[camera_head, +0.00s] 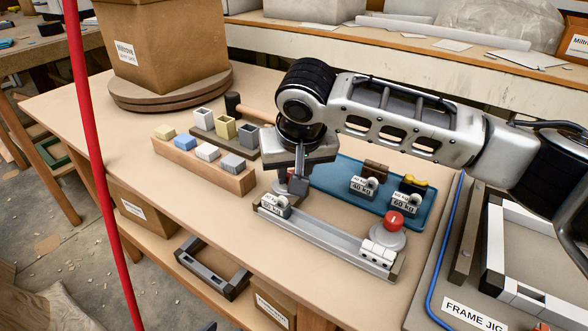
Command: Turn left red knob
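A grey metal rail (325,237) lies on the workbench, near its front edge. A red knob (394,220) on a grey round base sits at the rail's right end. My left gripper is not in view.
A blue tray (335,191) with labelled weights (363,187) lies behind the rail. A wooden block rack (203,170) stands to the left. A cardboard box (160,50) is on a round board. A red post (100,170) crosses the left foreground. A frame jig (472,317) is at right.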

